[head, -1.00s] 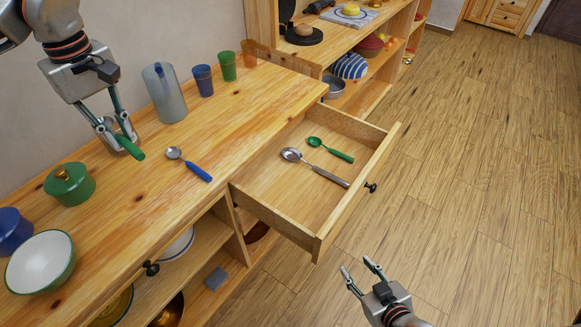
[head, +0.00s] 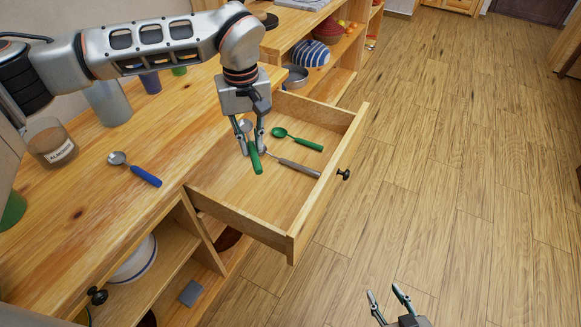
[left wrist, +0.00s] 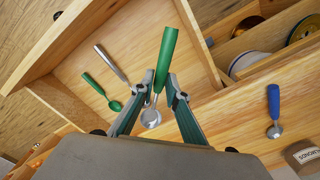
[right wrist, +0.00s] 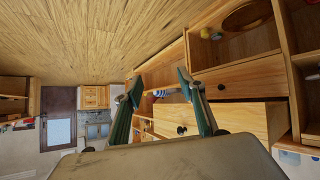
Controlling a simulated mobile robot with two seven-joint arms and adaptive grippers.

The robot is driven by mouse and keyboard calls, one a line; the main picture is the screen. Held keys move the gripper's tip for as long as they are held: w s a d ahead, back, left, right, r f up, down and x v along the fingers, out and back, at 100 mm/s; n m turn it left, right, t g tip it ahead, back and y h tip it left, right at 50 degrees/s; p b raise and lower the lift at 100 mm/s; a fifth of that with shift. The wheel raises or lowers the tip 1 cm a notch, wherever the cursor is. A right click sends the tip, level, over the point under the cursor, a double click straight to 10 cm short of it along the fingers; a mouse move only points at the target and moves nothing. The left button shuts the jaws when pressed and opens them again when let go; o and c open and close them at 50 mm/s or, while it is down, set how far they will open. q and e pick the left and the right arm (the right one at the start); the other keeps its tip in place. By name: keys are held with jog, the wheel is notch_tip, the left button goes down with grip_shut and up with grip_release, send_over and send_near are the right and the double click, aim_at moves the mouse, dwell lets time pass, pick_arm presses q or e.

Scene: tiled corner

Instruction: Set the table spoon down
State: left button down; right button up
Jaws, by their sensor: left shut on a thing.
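The table spoon (head: 256,160) has a green handle and a metal bowl. My left gripper (head: 251,146) is shut on it and holds it over the open drawer (head: 223,189). In the head view the green handle points down toward the front and the bowl shows behind the fingers. The left wrist view shows the green handle (left wrist: 164,58) between the fingertips (left wrist: 158,88). From these views I cannot tell how high the spoon is above the drawer floor. My right gripper (head: 389,297) is open and empty over the floor, away from the drawer.
In the drawer lie a small green spoon (head: 298,139) and a grey-handled spoon (head: 299,167), its bowl end behind my left gripper. A blue-handled spoon (head: 135,169) lies on the counter near a labelled jar (head: 51,143). The drawer's front part is clear.

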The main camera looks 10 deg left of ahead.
pick_arm(q)
jog(key=b, duration=0.2)
send_over(261, 200)
notch_tip(261, 200, down, 16)
jog(key=shift+f, duration=0.1)
notch_tip(261, 200, down, 4)
jog(key=shift+f, duration=0.1)
jog(key=shift+f, duration=0.1)
jog(key=c, duration=2)
grip_release()
